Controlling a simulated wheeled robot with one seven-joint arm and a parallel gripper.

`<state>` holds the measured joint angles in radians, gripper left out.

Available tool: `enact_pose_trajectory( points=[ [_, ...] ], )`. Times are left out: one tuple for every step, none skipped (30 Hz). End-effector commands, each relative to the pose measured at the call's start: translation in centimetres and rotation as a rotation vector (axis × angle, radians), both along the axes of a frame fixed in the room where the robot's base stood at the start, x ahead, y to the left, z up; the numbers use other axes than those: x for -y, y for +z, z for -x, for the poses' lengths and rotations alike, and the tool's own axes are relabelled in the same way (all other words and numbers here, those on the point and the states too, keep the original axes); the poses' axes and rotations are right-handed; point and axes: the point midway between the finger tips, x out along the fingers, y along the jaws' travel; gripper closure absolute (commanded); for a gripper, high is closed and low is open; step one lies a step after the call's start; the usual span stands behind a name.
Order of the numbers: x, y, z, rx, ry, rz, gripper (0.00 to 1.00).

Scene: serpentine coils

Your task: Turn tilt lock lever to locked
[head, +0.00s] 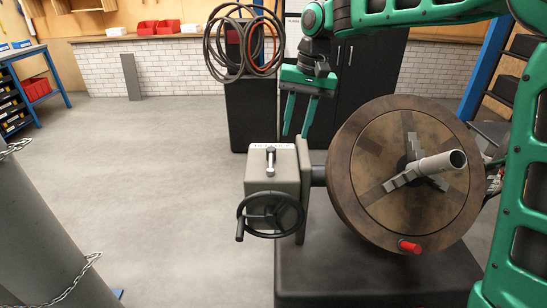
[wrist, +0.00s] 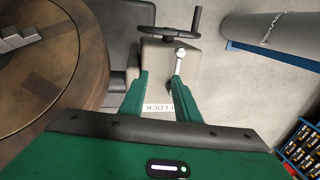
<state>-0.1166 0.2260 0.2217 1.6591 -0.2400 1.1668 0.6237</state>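The tilt lock lever (head: 270,160) is a short metal pin with a rounded knob on top of a beige box (head: 262,182). In the wrist view the label (wrist: 158,106) partly reads "LOCK", and the lever's pale knob (wrist: 180,54) shows just beyond the right fingertip. My gripper (head: 296,133) is open and empty, fingers pointing down, above and behind the box's right side. In the wrist view its fingertips (wrist: 161,76) are spread apart. Contact with the lever cannot be told.
A black handwheel (head: 268,215) is on the box's front. The floor (head: 160,170) to the left is clear.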

Motion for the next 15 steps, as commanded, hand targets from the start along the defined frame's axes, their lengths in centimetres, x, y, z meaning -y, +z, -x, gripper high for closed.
enact_pose_trajectory(
  points=[
    [-1.5,0.0,-0.5,-0.003,0.015,-0.012,0.71],
    [-2.2,-0.1,-0.7,-0.005,0.022,-0.017,0.71],
    [-3.0,0.0,-0.8,-0.006,0.029,-0.023,0.71],
    [-3.4,0.0,-0.9,-0.007,0.032,-0.027,0.71],
    [-3.7,-0.1,-1.0,-0.009,0.034,-0.029,0.71],
    [-4.0,-0.2,-1.0,-0.009,0.036,-0.032,0.71],
    [-4.1,-0.3,-1.1,-0.01,0.037,-0.033,0.71],
    [-4.2,-0.5,-1.1,-0.01,0.038,-0.033,0.71],
    [-4.3,-0.9,-1.1,-0.01,0.037,-0.034,0.71],
    [-4.4,-1.2,-1.1,-0.01,0.037,-0.034,0.71],
    [-4.4,-1.6,-1.1,-0.011,0.037,-0.034,0.71],
    [-4.5,-2.2,-1.0,-0.011,0.038,-0.034,0.71],
    [-4.6,-2.7,-1.0,-0.011,0.038,-0.034,0.71],
    [-4.6,-3.2,-1.0,-0.012,0.038,-0.033,0.71],
    [-4.7,-3.9,-1.1,-0.011,0.036,-0.034,0.71]
  ],
)
